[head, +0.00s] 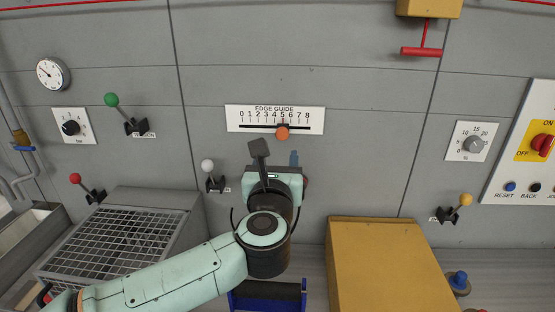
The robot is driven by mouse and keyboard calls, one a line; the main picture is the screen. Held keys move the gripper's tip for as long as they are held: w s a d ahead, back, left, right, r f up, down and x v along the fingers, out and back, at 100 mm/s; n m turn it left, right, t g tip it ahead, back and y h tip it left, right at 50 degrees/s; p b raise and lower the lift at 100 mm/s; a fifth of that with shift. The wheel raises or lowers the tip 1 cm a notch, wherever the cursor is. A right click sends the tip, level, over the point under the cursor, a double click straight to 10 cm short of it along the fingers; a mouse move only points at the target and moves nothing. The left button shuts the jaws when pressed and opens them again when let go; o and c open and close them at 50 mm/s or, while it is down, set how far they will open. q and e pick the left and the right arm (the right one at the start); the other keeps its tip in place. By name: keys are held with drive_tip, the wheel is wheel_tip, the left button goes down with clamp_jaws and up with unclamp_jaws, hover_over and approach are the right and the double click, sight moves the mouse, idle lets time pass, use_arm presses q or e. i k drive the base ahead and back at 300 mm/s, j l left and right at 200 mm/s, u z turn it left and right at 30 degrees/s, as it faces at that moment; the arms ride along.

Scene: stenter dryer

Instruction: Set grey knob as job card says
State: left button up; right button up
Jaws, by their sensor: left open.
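The grey knob (473,144) sits on a white plate on the grey wall at the right, with a scale marked up to 20 and a % sign. Its pointer is too small to read for certain. No job card can be made out in this view. My left gripper (259,149) is in front of the wall below the edge guide scale, well to the left of the grey knob. It is open, nothing shows held in it, and part of it is hidden by its own wrist. My right gripper is not in view.
A black knob (71,128) and green (111,100), white (207,166), red (75,179) and orange (466,200) ball levers line the wall. The edge guide slider (282,133) is near 5. A yellow box (385,265) stands below. A red switch (543,145) is right of the knob.

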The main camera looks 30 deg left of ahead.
sight(473, 143)
drive_tip(key=k+l, duration=0.7)
drive_tip(key=k, duration=0.15)
